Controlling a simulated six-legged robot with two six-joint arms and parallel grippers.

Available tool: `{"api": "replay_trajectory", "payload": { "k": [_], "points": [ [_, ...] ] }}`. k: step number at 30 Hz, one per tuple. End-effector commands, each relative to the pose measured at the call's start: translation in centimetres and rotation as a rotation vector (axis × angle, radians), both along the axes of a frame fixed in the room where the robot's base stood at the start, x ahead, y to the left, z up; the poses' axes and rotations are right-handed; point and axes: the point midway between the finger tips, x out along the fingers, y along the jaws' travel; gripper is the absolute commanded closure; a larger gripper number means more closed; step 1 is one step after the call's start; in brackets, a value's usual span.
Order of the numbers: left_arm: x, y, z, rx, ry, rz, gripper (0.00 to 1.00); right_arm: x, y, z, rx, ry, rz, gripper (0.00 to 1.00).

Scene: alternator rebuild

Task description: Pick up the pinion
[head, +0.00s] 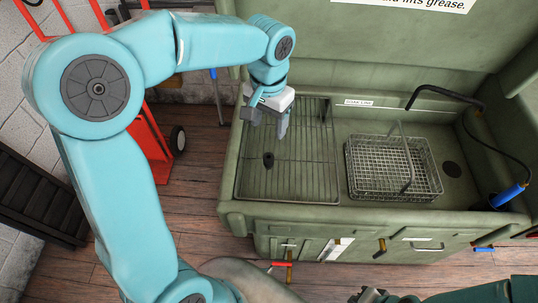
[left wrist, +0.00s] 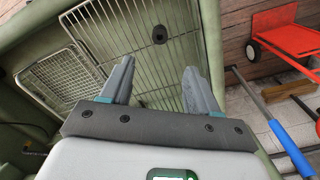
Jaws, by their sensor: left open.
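The pinion (head: 268,160) is a small dark piece on the wire rack in the left part of the green wash basin. It also shows in the left wrist view (left wrist: 159,35), beyond the fingertips. My left gripper (head: 268,122) is open and empty above the rack, behind and above the pinion in the head view. In the left wrist view its two grey fingers (left wrist: 158,70) are spread wide apart, with the pinion between their lines but farther off.
A wire basket (head: 393,168) with a raised handle stands right of the rack (head: 300,185). A black hose with a blue-handled end (head: 507,195) is at the basin's right. The basin's raised rim surrounds the rack. A red hand truck (head: 150,140) stands left.

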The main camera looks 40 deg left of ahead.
Motion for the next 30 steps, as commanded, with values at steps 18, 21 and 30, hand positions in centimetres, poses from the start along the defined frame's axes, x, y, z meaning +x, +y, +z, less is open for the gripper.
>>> {"api": "replay_trajectory", "payload": {
  "k": [18, 21, 30],
  "points": [
    [-0.4, -0.3, -10.5, -0.001, 0.005, 0.000, 0.39, 0.0, 0.0, 0.2, 0.000, 0.000, 0.000, 1.00],
    [-0.2, -0.2, -11.9, -0.001, 0.008, -0.001, 0.39, 0.0, 0.0, 0.6, 0.000, 0.000, 0.000, 1.00],
    [0.2, -0.1, -15.4, 0.000, 0.003, 0.000, 0.39, 0.0, 0.0, 0.9, 0.000, 0.000, 0.000, 1.00]
  ]
}}
